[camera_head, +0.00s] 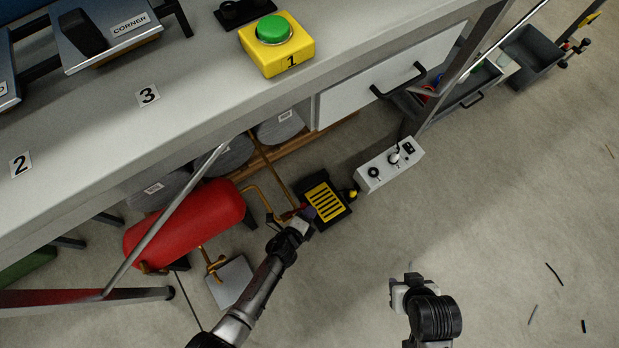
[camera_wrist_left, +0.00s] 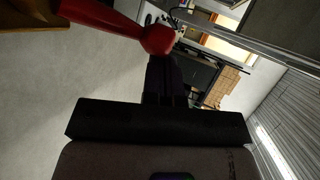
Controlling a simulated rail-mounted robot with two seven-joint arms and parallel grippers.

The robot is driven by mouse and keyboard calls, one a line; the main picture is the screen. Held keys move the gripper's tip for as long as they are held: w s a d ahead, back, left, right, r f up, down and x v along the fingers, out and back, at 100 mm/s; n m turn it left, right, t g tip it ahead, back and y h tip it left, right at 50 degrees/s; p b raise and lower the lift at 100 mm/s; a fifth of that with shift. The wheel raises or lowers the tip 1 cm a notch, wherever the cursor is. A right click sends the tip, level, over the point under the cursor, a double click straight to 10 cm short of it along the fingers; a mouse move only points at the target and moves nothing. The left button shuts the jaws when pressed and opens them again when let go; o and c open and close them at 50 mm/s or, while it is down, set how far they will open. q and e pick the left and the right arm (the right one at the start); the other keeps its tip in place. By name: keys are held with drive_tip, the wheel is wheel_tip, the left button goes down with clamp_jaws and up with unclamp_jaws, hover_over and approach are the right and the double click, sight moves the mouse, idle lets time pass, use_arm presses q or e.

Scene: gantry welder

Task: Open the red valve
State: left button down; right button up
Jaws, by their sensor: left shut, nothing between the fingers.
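The red valve handle (camera_head: 289,214) is mostly hidden behind my left gripper in the head view, by the brass pipe. In the left wrist view a red lever (camera_wrist_left: 108,18) with a rounded end reaches in from the top left. My left gripper (camera_head: 305,217) is shut and empty, close beside the handle. In the left wrist view its dark fingers (camera_wrist_left: 165,80) are just below the lever's rounded end; I cannot tell if they touch. My right gripper (camera_head: 400,284) is low in the head view, away from the valve, and its jaws are not clear.
A red tank (camera_head: 185,225) with brass pipes lies under the workbench (camera_head: 215,95). A black and yellow pedal (camera_head: 324,201) and a grey control box (camera_head: 390,166) stand on the floor close by. A slanting metal bar (camera_head: 165,222) crosses before the tank. The floor at right is mostly clear.

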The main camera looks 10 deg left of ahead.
use_arm(q)
drive_tip(key=shift+a, duration=0.3)
drive_tip(key=p+v, duration=0.6)
drive_tip(key=v, duration=0.8)
drive_tip(key=shift+a, duration=0.2)
